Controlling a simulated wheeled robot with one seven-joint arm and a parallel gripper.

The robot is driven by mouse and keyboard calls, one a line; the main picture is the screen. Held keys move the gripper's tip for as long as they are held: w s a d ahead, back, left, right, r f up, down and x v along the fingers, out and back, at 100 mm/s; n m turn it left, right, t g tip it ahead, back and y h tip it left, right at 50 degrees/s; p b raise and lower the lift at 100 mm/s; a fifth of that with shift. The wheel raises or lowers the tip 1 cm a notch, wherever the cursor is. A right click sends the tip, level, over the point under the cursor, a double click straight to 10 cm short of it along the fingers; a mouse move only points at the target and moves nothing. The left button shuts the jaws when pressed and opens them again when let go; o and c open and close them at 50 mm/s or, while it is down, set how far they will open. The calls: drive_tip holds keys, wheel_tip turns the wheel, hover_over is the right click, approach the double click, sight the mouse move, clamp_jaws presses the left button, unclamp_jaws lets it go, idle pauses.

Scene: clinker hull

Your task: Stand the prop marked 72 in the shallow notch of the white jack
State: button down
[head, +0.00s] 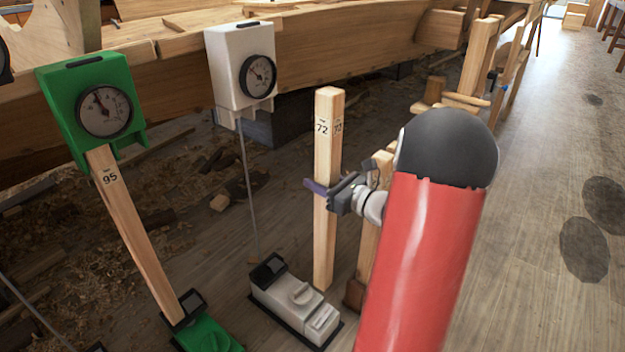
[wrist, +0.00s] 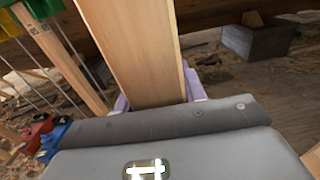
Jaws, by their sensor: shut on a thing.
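The wooden prop marked 72 (head: 325,240) stands upright in the head view, its marks near its top. My gripper (head: 318,188) is shut on it around mid-height. In the wrist view the prop (wrist: 130,50) rises between the purple fingers (wrist: 155,100). The white jack (head: 290,302) sits on the floor to the left of the prop's foot, with a dark shoe at its left end. Its white gauge head (head: 232,88) is above, against the hull, with a thin rod between. The prop is apart from the gauge head; its foot looks beside the jack. The shallow notch is not clearly visible.
A green jack (head: 207,335) with a green gauge head (head: 60,100) holds a leaning prop marked 95 (head: 135,235) at left. The planked hull (head: 330,45) runs overhead. A wooden trestle (head: 475,70) stands behind my arm.

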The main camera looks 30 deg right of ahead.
drive_tip(key=w+a+f+b, duration=0.2)
drive_tip(key=w+a+f, duration=0.1)
drive_tip(key=w, duration=0.7)
drive_tip(key=w+a+f+b, duration=0.3)
drive_tip(key=w+a, duration=0.1)
drive_tip(key=w, duration=0.6)
drive_tip(key=shift+w+a+f, duration=0.2)
idle(2.3)
drive_tip(key=shift+s+b, duration=0.1)
drive_tip(key=shift+b, duration=0.3)
idle(0.4)
drive_tip(key=shift+f+b, duration=0.3)
drive_tip(key=shift+f, duration=0.1)
idle(0.3)
idle(0.8)
